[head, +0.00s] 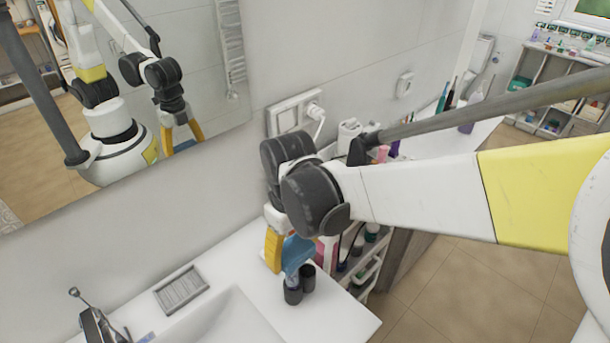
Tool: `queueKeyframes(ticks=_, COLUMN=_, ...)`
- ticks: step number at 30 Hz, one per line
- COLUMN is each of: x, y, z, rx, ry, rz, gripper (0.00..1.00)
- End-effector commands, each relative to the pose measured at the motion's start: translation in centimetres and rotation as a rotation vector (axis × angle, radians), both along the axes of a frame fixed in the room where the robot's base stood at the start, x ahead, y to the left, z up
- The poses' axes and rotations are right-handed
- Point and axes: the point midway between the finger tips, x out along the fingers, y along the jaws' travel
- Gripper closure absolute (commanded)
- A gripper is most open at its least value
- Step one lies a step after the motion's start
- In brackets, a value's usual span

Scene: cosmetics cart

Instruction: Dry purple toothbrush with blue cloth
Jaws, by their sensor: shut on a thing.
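My gripper (284,268), with orange-yellow fingers, points down over the right part of the white sink counter. It is shut on a blue piece that looks like the blue cloth (298,252), which hangs beside the finger. Two small dark cups (293,292) stand on the counter just below, close to the cloth. Whether the cloth touches them or something in them is hard to tell. I cannot make out the purple toothbrush; my gripper and the cloth hide part of this area.
The white sink counter (340,318) has a grey soap dish (181,289) and a faucet (100,322) at the left. A cart (368,278) with bottles stands right of the counter. A mirror (190,60) and wall lie close behind my arm. Floor at the right is clear.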

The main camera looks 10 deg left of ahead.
Motion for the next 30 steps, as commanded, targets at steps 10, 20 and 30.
queueKeyframes(ticks=10, x=-1.5, y=1.2, z=-0.1, rx=0.0, ry=0.0, rz=0.003, gripper=0.64)
queueKeyframes(ticks=20, x=-0.6, y=0.5, z=0.1, rx=0.0, ry=0.0, rz=0.0, gripper=0.64)
queueKeyframes(ticks=30, x=-0.1, y=0.1, z=-0.3, rx=0.0, ry=0.0, rz=0.002, gripper=0.64)
